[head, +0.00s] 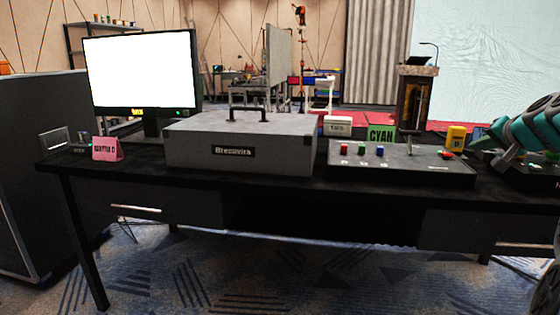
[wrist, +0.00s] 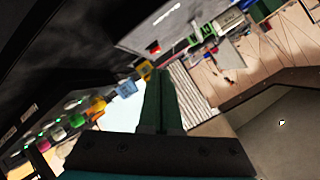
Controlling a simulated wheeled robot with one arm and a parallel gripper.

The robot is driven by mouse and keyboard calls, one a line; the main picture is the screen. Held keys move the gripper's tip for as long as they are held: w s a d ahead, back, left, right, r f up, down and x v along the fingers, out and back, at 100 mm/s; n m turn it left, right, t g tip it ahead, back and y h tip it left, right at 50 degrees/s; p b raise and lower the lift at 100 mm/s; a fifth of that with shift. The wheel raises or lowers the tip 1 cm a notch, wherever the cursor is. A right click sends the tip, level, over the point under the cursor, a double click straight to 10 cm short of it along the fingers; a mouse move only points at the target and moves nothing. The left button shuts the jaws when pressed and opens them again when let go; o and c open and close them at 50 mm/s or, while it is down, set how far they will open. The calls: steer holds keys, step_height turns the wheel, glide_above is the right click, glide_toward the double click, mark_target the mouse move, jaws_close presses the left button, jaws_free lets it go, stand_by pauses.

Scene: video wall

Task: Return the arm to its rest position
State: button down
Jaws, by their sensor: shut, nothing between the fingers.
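My teal and grey arm (head: 535,128) reaches in from the right edge of the head view, above the right end of the black desk (head: 255,190). In the wrist view, the two dark green fingers of my gripper (wrist: 160,76) lie together. They are shut with nothing between them. The wrist view is tilted, with the desk items to the left and the room beyond at the upper right. The rest of the arm is cut off by the head view's edge.
On the desk stand a monitor (head: 138,72), a grey case (head: 240,140), a panel with coloured buttons (head: 400,160), a green CYAN card (head: 381,134), a pink card (head: 107,149) and a yellow device (head: 456,138). The panel and yellow device are left of my arm. Carpet lies in front.

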steer(key=s+a+f+n+g+y, duration=0.2)
steer(key=a+f, duration=0.3)
steer(key=a, duration=0.4)
steer(key=s+a+f+n+g+y, duration=0.15)
steer(key=a+f, duration=0.25)
steer(key=a, duration=0.6)
steer(key=s+a+f+n+g+p, duration=0.15)
steer(key=s+a+f+g, duration=0.25)
steer(key=s+a+f, duration=0.55)
steer(key=s+a+f+n+g, duration=0.1)
steer(key=s+a+f+g, duration=0.1)
steer(key=s, duration=0.7)
steer(key=s+a+f+n+g+h, duration=0.1)
steer(key=s+f, duration=0.4)
steer(key=s, duration=0.5)
steer(key=s+a+f+n+g, duration=0.3)
steer(key=s+a, duration=0.2)
steer(key=s, duration=0.5)
steer(key=shift+a+f+g+h, duration=0.15)
steer(key=shift+f+g+h, duration=0.2)
